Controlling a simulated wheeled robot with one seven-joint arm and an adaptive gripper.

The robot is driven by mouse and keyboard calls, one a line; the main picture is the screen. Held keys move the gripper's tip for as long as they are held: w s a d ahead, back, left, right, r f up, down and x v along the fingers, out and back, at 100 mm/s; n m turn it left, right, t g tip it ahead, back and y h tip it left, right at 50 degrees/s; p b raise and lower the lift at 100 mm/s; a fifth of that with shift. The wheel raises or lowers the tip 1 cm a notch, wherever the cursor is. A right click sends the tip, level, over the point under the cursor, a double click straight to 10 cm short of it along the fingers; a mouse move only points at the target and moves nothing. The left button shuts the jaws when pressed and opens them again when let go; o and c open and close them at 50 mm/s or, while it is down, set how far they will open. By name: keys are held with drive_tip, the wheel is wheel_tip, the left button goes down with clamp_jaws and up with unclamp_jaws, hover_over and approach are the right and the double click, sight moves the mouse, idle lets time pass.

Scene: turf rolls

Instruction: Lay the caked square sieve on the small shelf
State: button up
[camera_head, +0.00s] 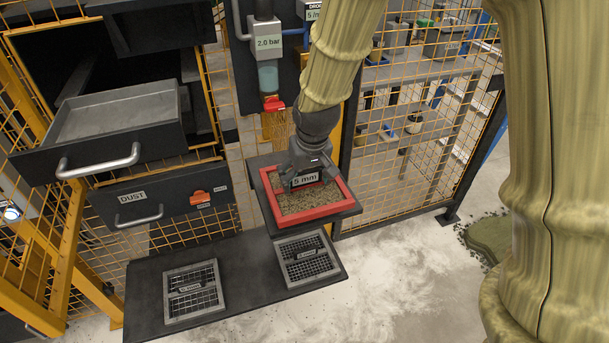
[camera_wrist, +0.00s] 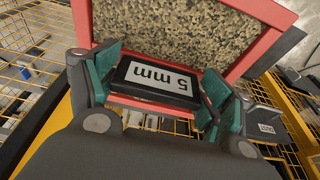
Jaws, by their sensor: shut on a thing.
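The caked square sieve (camera_head: 318,211) has a red frame, a mesh packed with brown grit and a black block marked 5 mm. In the head view it lies flat over the small dark shelf (camera_head: 349,208), whose edges show around it. I cannot tell whether it rests on the shelf or hangs just above it. My gripper (camera_head: 304,172) reaches down from above and is shut on the 5 mm block. In the wrist view my gripper (camera_wrist: 160,82) has its green pads on either side of the block, with the red sieve (camera_wrist: 262,12) beyond.
A lower dark shelf (camera_head: 237,258) bears a grey sieve (camera_head: 193,291) at left and another (camera_head: 307,258) at right. An open drawer (camera_head: 120,110) juts out at upper left, above a DUST drawer (camera_head: 165,195). A red valve (camera_head: 274,103) hangs behind my arm. Yellow mesh fencing (camera_head: 425,150) stands right.

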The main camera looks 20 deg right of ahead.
sight(305, 177)
drive_tip(key=w, duration=0.2)
drive_tip(key=w+d, duration=0.1)
drive_tip(key=w, duration=0.1)
drive_tip(key=shift+f, duration=0.2)
drive_tip(key=shift+f+p, duration=0.3)
drive_tip(key=shift+f, duration=1.45)
drive_tip(key=shift+f, duration=0.15)
drive_tip(key=o, duration=1.4)
drive_tip(key=shift+s, duration=0.1)
drive_tip(key=v, duration=1.2)
